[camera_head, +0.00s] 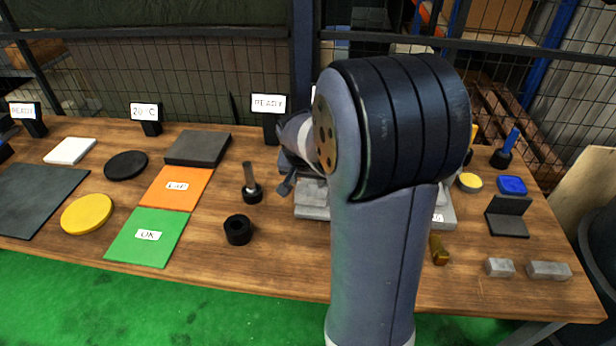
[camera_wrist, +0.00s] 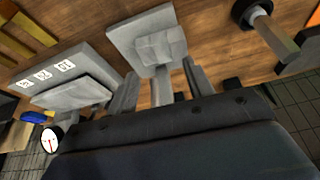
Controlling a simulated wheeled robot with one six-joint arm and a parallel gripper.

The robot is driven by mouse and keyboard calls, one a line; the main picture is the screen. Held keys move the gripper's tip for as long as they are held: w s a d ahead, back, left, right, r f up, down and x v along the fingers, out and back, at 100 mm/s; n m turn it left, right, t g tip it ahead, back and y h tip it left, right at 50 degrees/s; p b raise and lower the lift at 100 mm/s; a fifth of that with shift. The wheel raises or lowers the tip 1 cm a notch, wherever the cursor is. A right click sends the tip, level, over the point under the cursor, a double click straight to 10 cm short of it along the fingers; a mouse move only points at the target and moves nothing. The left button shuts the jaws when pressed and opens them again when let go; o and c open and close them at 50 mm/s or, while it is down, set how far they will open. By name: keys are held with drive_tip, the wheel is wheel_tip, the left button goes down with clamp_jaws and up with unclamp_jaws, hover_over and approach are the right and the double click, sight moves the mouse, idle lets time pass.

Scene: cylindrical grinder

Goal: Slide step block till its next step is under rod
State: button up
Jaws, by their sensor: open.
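In the wrist view my gripper (camera_wrist: 161,72) reaches up from the bottom edge, its two pale fingers apart. A grey block on a wider grey plate (camera_wrist: 150,38) lies just beyond the fingertips; contact cannot be told. A narrow grey upright piece shows between the fingers. To the left is a grey stepped piece (camera_wrist: 70,94) beside a grey bar with white number labels (camera_wrist: 62,66). I cannot tell surely which grey piece is the step block or which is the rod. In the head view a grey plate (camera_head: 312,212) shows left of my arm, which hides most of the fixture.
A black ring (camera_head: 238,230) and a black-based post (camera_head: 251,190) stand left of the fixture. Green (camera_head: 148,252) and orange (camera_head: 177,202) mats lie further left. On the right are a brass piece (camera_head: 439,250), small grey blocks (camera_head: 500,267) and a black angle plate (camera_head: 507,224).

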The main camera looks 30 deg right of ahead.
sight(310, 196)
drive_tip(key=shift+o, duration=1.4)
drive_tip(key=shift+w+f, duration=0.1)
drive_tip(key=shift+f, duration=0.35)
drive_tip(key=o, duration=0.8)
drive_tip(key=x, duration=0.8)
drive_tip(key=shift+w+d+f, duration=0.1)
drive_tip(key=shift+d+f, duration=0.1)
drive_tip(key=shift+f, duration=0.15)
drive_tip(key=shift+w+d+f, duration=0.1)
drive_tip(key=shift+w+f, duration=0.1)
drive_tip(key=shift+f, duration=0.3)
drive_tip(key=c, duration=1.8)
